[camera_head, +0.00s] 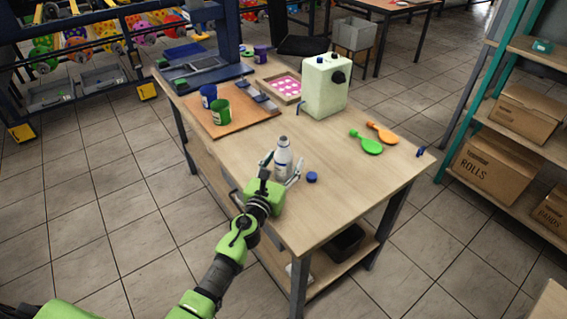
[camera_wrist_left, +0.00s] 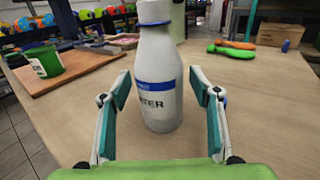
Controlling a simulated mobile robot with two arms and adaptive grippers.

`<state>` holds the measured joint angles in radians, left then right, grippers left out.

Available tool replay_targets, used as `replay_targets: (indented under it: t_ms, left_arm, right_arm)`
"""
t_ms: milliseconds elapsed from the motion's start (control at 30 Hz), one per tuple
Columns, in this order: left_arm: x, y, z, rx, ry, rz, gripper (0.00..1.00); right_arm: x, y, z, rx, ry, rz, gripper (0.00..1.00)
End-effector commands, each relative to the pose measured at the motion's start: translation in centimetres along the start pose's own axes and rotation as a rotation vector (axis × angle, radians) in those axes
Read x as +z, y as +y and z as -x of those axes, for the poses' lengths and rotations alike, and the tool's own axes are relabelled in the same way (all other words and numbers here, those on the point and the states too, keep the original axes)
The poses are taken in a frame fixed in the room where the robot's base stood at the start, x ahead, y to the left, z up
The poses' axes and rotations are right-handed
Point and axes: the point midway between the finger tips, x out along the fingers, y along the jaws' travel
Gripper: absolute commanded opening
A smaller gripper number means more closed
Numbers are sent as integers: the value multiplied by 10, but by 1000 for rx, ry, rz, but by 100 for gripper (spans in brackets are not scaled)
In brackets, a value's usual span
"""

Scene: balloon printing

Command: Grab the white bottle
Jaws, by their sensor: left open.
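The white bottle (camera_head: 283,157) stands upright on the wooden table (camera_head: 345,189), near its front edge. It has a blue band and dark lettering, and it also shows large in the left wrist view (camera_wrist_left: 159,75). My left gripper (camera_head: 281,168) is open, with one finger on each side of the bottle. In the left wrist view the open fingers (camera_wrist_left: 161,104) show a gap to the bottle on both sides, and the bottle stands a little beyond the fingertips or between them; I cannot tell exactly. My right gripper is not in view.
A blue cap (camera_head: 312,177) lies just right of the bottle. Green (camera_head: 220,112) and blue (camera_head: 208,96) cups stand on a brown board (camera_head: 236,121).

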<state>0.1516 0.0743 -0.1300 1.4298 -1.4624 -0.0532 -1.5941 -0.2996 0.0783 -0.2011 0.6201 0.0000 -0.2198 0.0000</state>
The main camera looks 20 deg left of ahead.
Motion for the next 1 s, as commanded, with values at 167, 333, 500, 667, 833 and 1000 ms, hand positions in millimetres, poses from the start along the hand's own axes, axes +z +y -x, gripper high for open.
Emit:
replay_targets:
  t_ms: [167, 333, 500, 667, 833, 1000]
  left_arm:
    - [0, 0, 0, 0, 0, 0, 31]
    - [1, 0, 0, 0, -2, 0, 10]
    - [1, 0, 0, 0, -2, 0, 10]
    - [5, 0, 0, 0, -2, 0, 10]
    - [17, 0, 0, 0, -3, -2, 10]
    - [38, 0, 0, -1, -3, -2, 10]
  right_arm:
    - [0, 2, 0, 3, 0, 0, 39]
    - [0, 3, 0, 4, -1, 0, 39]
    - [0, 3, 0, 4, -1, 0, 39]
    - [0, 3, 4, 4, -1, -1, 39]
    - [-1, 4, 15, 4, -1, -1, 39]
    - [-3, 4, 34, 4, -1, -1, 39]
